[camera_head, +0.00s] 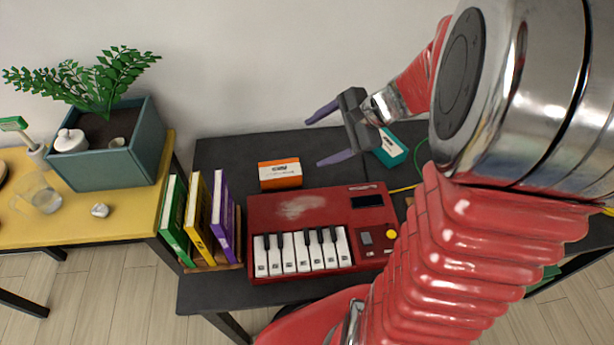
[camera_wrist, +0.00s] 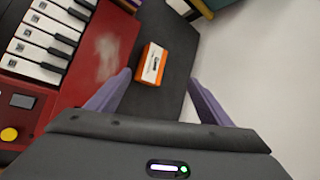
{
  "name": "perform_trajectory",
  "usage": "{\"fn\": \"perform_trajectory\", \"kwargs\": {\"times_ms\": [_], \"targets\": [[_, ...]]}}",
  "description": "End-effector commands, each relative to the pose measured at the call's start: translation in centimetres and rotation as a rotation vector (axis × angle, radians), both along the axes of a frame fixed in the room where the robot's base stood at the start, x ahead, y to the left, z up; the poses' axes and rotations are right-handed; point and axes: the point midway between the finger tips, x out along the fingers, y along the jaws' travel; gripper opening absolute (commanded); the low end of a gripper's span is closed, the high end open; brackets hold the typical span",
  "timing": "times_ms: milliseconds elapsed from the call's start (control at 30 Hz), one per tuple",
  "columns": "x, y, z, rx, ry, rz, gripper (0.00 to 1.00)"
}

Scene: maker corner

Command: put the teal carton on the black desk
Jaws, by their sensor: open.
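The teal carton (camera_head: 391,148) lies on the black desk (camera_head: 232,150), behind the red keyboard and just right of my gripper, which partly hides it. My gripper (camera_head: 318,137) is open and empty above the back of the desk, its purple fingers pointing left. In the wrist view my gripper (camera_wrist: 160,88) shows with its fingers spread, and an orange carton (camera_wrist: 152,64) appears between them, farther off on the desk. The teal carton is not visible in the wrist view.
A red keyboard (camera_head: 290,208) fills the desk's middle. The orange carton (camera_head: 280,174) lies behind it. Several upright books (camera_head: 197,208) stand at the desk's left edge. A yellow table (camera_head: 100,210) on the left holds a teal planter (camera_head: 112,168). Bare desk shows at the back left.

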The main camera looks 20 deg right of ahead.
Motion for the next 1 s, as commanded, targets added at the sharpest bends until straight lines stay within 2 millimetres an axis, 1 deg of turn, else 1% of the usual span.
{"fn": "perform_trajectory", "kwargs": {"times_ms": [33,100,300,400,533,700,1000], "targets": [[-0.7,1.5,0.8,-0.048,-0.012,0.066,0.73],[-1.7,3.0,1.5,-0.115,-0.025,0.153,0.73],[-4.8,6.7,3.2,-0.306,-0.066,0.396,0.73],[-6.4,8.0,4.1,-0.403,-0.093,0.512,0.73],[-8.5,9.4,5.1,-0.532,-0.129,0.658,0.73],[-11.1,10.5,6.3,-0.703,-0.182,0.837,0.73],[-14.8,11.1,8.4,-1.011,-0.289,1.113,0.73]]}}
